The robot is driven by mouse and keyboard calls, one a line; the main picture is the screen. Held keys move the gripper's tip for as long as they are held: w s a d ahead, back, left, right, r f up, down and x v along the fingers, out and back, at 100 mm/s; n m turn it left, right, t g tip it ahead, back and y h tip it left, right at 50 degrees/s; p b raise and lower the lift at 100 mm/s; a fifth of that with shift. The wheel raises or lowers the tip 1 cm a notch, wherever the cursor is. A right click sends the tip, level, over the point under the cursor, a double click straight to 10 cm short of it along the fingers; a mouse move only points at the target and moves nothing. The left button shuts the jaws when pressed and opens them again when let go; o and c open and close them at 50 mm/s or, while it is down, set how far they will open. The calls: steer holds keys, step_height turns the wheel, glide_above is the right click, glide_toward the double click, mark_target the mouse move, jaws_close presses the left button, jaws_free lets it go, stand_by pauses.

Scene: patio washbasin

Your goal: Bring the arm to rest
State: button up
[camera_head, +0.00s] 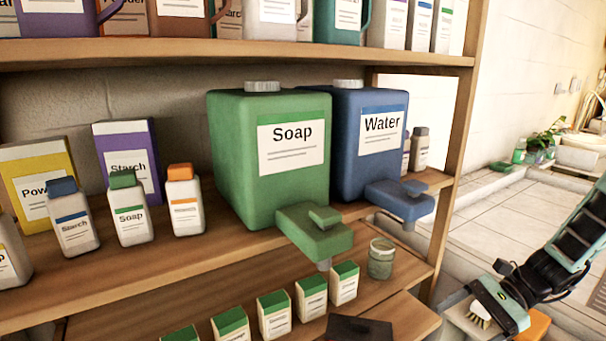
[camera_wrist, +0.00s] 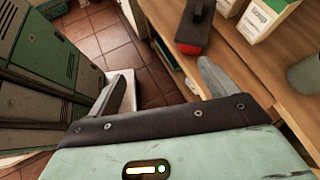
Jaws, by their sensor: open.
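My gripper (camera_wrist: 162,82) is open in the wrist view, with its two grey fingers spread wide and nothing held between them. Brown floor tiles and part of a white object show beyond and behind the fingers. In the head view my arm comes in at the lower right, and the gripper (camera_head: 497,310) is beside the right end of the shelf, its fingertips not clear. The right finger in the wrist view appears close to the edge of a wooden shelf (camera_wrist: 232,62).
A green Soap container (camera_head: 235,150) and blue Water container (camera_head: 350,180) stand on the shelf, taps forward. A cup (camera_head: 381,262) and several small soap boxes (camera_head: 274,318) are below. A dark, red-ended object (camera_wrist: 194,28) lies near the shelf edge. Open paving lies right.

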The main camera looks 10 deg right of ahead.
steer(key=s+a+r+n+g+h, duration=0.2)
steer(key=a+r+n+h, duration=0.15)
steer(key=a+n, duration=0.4)
steer(key=s+a+r+n+g+h, duration=0.25)
steer(key=a+r+n, duration=0.25)
steer(key=a, duration=0.5)
steer(key=s+a+r+n+t+h, duration=0.3)
steer(key=s+a+r+n, duration=0.3)
steer(key=s+a+n, duration=0.3)
steer(key=shift+s+a+n+h, duration=0.2)
steer(key=shift+s+n+h, duration=0.65)
steer(key=shift+n, duration=0.9)
steer(key=shift+w+t, duration=0.1)
steer(key=shift+t, duration=0.15)
